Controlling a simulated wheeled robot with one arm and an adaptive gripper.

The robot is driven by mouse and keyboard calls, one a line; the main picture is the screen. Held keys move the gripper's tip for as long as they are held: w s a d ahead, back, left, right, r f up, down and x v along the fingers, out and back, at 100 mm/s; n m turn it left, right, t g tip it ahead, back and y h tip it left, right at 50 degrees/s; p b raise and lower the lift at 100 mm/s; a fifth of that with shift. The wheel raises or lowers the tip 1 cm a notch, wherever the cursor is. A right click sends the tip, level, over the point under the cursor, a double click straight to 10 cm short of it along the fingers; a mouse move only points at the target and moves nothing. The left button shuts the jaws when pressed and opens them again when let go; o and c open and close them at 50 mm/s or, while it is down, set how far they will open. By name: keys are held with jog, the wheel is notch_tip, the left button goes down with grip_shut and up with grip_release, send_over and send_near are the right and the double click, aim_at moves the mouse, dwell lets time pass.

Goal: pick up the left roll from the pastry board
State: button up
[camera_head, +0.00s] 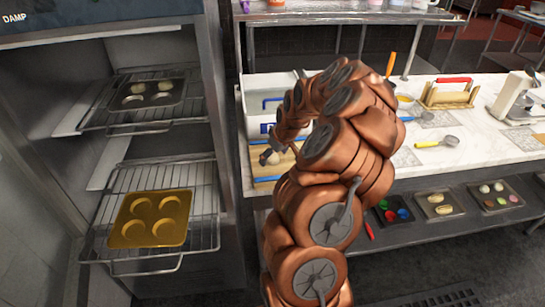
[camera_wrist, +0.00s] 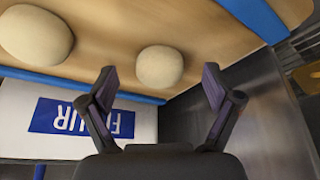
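The pastry board (camera_head: 262,170) is a wooden board with blue edges at the left end of the counter, partly hidden by my arm. A pale round roll (camera_head: 270,157) shows on it beside my gripper. In the wrist view, two pale rolls lie on the board (camera_wrist: 110,30). One roll (camera_wrist: 160,66) appears between my fingertips, and the other (camera_wrist: 36,35) lies farther left. My gripper (camera_wrist: 160,70) is open, with its two dark fingers spread and nothing held. I cannot tell how far the fingertips are from the central roll.
A white flour container with a blue label (camera_wrist: 85,118) stands beside the board. An open cabinet at left holds a golden mould tray (camera_head: 150,219) and a dark tray (camera_head: 148,94) on wire racks. A yellow scoop (camera_head: 437,143) and a bread-slicing rack (camera_head: 449,93) are farther right.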

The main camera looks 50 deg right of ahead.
jog(key=c, duration=1.1)
jog(key=shift+r, duration=0.1)
jog(key=shift+r+b, duration=0.95)
jog(key=shift+r, duration=0.55)
jog(key=shift+s+a+r, duration=0.15)
jog(key=s+a+r+b, duration=0.1)
jog(key=s+a+b, duration=0.5)
jog(key=s+a, duration=0.4)
jog(key=shift+s+a+r, duration=0.25)
jog(key=shift+a, duration=0.5)
